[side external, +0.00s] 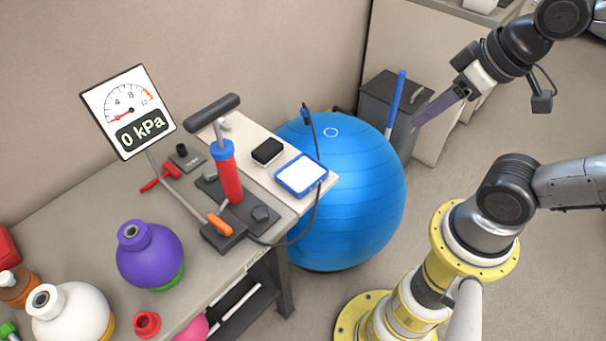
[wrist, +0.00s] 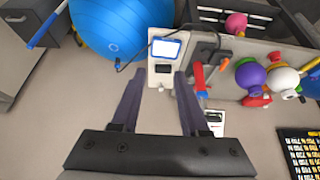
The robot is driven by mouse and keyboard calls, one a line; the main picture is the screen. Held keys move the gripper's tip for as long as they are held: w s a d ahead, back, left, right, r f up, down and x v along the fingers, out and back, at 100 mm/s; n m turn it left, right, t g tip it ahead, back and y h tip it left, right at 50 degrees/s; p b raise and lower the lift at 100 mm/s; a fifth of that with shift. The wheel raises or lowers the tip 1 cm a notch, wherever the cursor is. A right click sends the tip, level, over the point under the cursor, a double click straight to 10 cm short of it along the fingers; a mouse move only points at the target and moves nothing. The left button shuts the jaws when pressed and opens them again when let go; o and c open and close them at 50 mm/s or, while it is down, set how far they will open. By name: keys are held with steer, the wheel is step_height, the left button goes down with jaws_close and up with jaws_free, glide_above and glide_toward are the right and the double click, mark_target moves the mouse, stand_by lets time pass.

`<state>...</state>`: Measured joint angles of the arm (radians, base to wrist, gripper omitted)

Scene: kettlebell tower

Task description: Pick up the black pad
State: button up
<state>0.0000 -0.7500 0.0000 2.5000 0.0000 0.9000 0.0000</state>
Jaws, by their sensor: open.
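The black pad (side external: 267,150) is a small dark block with a pale lower edge. It lies on the white board (side external: 254,178) at the bench's end, beside a blue-framed white pad (side external: 301,175). In the wrist view the black pad (wrist: 163,69) shows just past the fingertips, between their lines. My gripper (side external: 416,125) is up and to the right of the bench in the side view, well apart from the pad. In the wrist view my gripper (wrist: 158,74) has two separated dark fingers with nothing between them.
A large blue ball (side external: 350,200) stands against the bench end. A red pump (side external: 228,172) with a tall handle rises near the pad, and a gauge (side external: 128,112) reads 0 kPa. Several kettlebells, including a purple one (side external: 150,255), stand at the front left. A dark bin (side external: 385,105) is behind the ball.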

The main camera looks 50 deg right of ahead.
steer(key=o, duration=0.9)
